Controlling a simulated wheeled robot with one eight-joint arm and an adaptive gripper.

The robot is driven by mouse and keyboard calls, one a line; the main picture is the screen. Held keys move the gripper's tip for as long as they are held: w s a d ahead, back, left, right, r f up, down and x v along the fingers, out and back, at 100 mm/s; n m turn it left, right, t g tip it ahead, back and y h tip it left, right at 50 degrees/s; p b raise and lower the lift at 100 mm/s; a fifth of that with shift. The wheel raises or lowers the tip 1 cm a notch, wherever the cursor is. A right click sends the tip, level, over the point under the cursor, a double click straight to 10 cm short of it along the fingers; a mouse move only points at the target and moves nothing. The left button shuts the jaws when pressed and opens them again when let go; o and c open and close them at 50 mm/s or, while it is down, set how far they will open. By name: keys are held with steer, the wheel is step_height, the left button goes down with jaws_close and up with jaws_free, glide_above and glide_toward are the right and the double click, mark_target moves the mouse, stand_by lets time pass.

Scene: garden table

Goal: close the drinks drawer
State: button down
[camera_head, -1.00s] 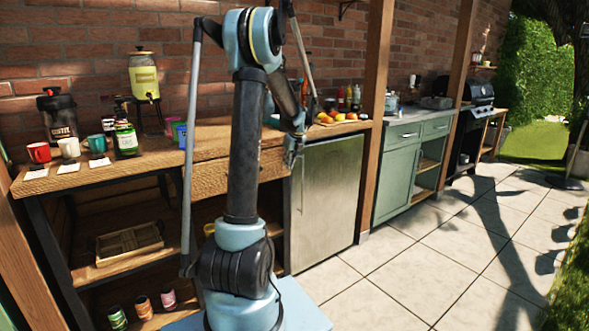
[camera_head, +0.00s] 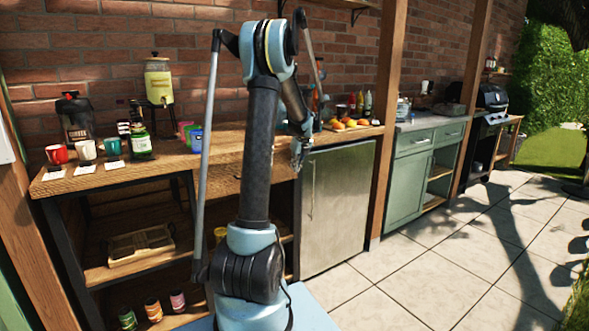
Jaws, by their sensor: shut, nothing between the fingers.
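The drinks drawer's wooden front (camera_head: 221,181) shows under the wooden counter, left of the steel fridge. My arm covers part of it. I cannot tell whether the drawer is fully flush or slightly out. My gripper (camera_head: 298,158) is shut and empty. It appears near the drawer's right end and the fridge's top left corner; whether it touches the drawer is unclear.
The wooden counter (camera_head: 100,178) holds mugs (camera_head: 86,150), a green bottle (camera_head: 140,138) and a drink dispenser (camera_head: 158,82). The fridge (camera_head: 338,210) and green cabinet (camera_head: 406,188) stand to the right. Paved floor (camera_head: 430,275) is clear at right.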

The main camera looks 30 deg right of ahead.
steer(key=s+r, duration=0.7)
steer(key=r, duration=0.2)
steer(key=shift+s+d, duration=0.2)
steer(key=shift+d, duration=0.15)
steer(key=s+a+n, duration=0.4)
steer(key=a+n, duration=0.2)
steer(key=a, duration=0.4)
steer(key=s+a+n+g, duration=0.1)
steer(key=s+a+n, duration=0.35)
steer(key=a, duration=0.55)
steer(key=s+a+n, duration=0.3)
steer(key=a+n, duration=0.4)
steer(key=a, duration=0.3)
steer(key=s+a+f+n, duration=0.6)
steer(key=s+n, duration=0.3)
steer(key=s, duration=0.1)
steer(key=s+a+f+n+g, duration=0.1)
steer(key=s+a+f+n, duration=0.6)
steer(key=s, duration=0.3)
steer(key=shift+s+a+f+n, duration=0.25)
steer(key=shift+s+f+n, duration=0.05)
steer(key=shift+n, duration=0.55)
